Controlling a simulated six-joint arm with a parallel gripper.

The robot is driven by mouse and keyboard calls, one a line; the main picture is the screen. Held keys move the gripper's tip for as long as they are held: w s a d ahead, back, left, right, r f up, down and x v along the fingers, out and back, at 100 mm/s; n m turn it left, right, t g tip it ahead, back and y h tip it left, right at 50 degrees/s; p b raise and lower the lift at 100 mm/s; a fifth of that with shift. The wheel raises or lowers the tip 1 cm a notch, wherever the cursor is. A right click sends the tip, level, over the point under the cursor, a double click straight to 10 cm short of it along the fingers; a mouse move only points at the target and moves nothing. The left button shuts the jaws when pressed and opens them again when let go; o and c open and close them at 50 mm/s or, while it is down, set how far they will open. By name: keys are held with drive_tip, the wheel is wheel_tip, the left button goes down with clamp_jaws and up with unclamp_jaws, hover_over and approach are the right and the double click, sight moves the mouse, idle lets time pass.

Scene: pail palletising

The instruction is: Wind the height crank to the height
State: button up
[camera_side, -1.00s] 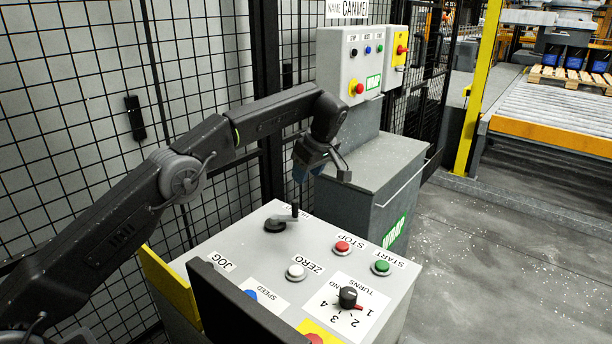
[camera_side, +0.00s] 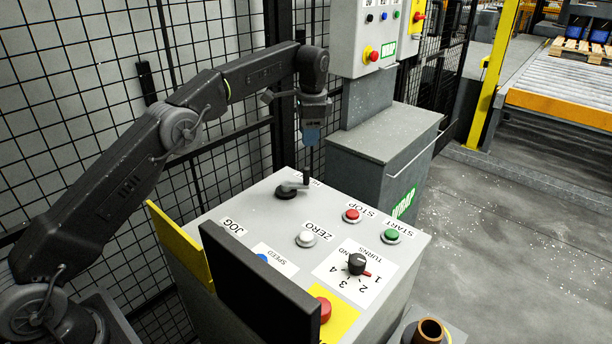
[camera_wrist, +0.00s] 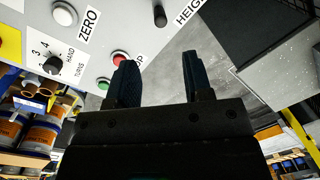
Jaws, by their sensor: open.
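The height crank (camera_side: 286,192) is a black hub and arm on the grey sloping panel's far side, with an upright dark handle (camera_side: 306,177) at its right end. The handle top also shows in the wrist view (camera_wrist: 160,17), at the top edge near a partly cut-off "HEIG" label. My gripper (camera_side: 311,146) points down just above the handle. In the wrist view my gripper (camera_wrist: 160,66) has two dark fingers spread apart with nothing between them. Whether the fingertips overlap the handle's height cannot be told.
The panel carries a red stop button (camera_side: 352,215), a green start button (camera_side: 391,235), a white zero button (camera_side: 306,239) and a turns knob (camera_side: 357,263). A black plate (camera_side: 262,290) stands at its near edge. A mesh fence (camera_side: 100,100) and a grey cabinet (camera_side: 375,165) stand behind.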

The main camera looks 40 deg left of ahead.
sight(306, 174)
drive_tip(key=f+m, duration=0.2)
drive_tip(key=f, duration=0.2)
drive_tip(key=f+m, duration=0.2)
drive_tip(key=f, duration=0.3)
drive_tip(key=a+f+m+h, duration=0.1)
drive_tip(key=f+m, duration=0.2)
drive_tip(key=f, duration=0.1)
drive_tip(key=shift+w+f, duration=0.15)
drive_tip(key=shift+f, duration=0.05)
drive_tip(key=shift+c, duration=0.4)
clamp_jaws()
drive_tip(key=shift+w+a, duration=0.15)
drive_tip(key=shift+a, duration=0.05)
drive_tip(key=n, duration=0.1)
drive_tip(key=a+n, duration=0.1)
drive_tip(key=n, duration=0.1)
drive_tip(key=w+n, duration=0.1)
drive_tip(key=shift+w+a+n, duration=0.1)
drive_tip(key=shift+a+n, duration=0.25)
drive_tip(key=shift+n, duration=0.05)
drive_tip(key=shift+w+a+n, duration=0.15)
drive_tip(key=shift+a+n, duration=0.45)
drive_tip(key=shift+n, duration=0.65)
drive_tip(key=shift+w+a+n, duration=0.1)
drive_tip(key=shift+a+n, duration=0.45)
drive_tip(key=shift+n, duration=0.7)
